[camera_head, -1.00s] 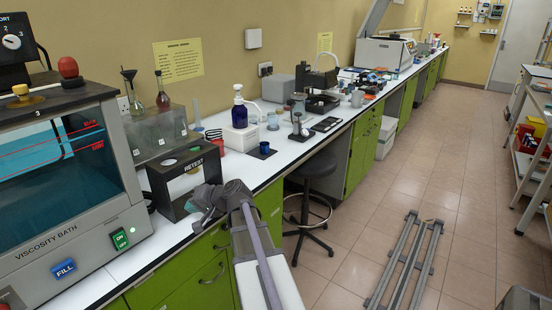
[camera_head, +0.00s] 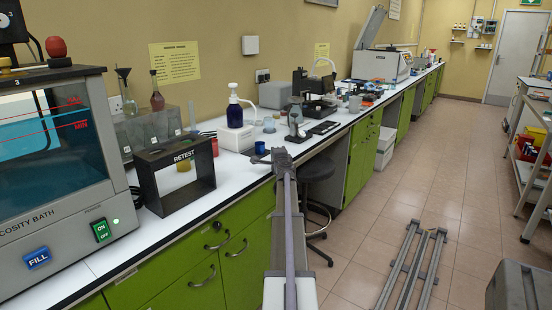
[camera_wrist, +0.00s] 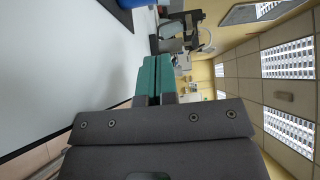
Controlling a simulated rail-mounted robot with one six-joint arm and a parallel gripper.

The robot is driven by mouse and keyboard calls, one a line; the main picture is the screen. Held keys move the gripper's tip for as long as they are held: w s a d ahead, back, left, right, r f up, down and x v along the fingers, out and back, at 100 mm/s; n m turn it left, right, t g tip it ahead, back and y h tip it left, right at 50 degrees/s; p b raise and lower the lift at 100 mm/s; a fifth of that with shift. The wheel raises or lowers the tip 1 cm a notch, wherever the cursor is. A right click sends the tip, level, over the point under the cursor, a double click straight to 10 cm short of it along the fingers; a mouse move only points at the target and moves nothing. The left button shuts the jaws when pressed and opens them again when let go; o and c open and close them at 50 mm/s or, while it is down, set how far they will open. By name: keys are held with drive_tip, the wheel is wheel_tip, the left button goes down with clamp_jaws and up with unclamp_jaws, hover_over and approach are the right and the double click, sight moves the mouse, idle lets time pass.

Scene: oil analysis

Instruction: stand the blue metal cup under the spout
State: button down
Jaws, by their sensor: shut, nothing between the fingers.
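The blue metal cup (camera_head: 260,147) stands upright on the counter beside a white-based dispenser with a dark blue bottle (camera_head: 234,115). The dispenser's white spout (camera_head: 250,103) reaches out to the right, and the cup appears below its end in the picture. I cannot tell whether they line up exactly. A blue piece, likely the cup (camera_wrist: 131,3), shows at the top edge, mostly cut off, beside a dark mat (camera_wrist: 116,14).
A black RETEST frame (camera_head: 175,178) stands at the counter's front edge, left of my gripper. The viscosity bath (camera_head: 65,170) is farther left. A microscope-like instrument (camera_head: 318,95) stands beyond the cup. A stool (camera_head: 318,172) is below the counter.

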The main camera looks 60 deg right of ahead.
sight(264, 144)
drive_tip(key=x, duration=0.4)
drive_tip(key=shift+w+d, duration=0.15)
drive_tip(key=w, duration=0.4)
drive_tip(key=shift+w, duration=0.15)
drive_tip(key=shift+w, duration=1.05)
drive_tip(key=shift+s, duration=0.1)
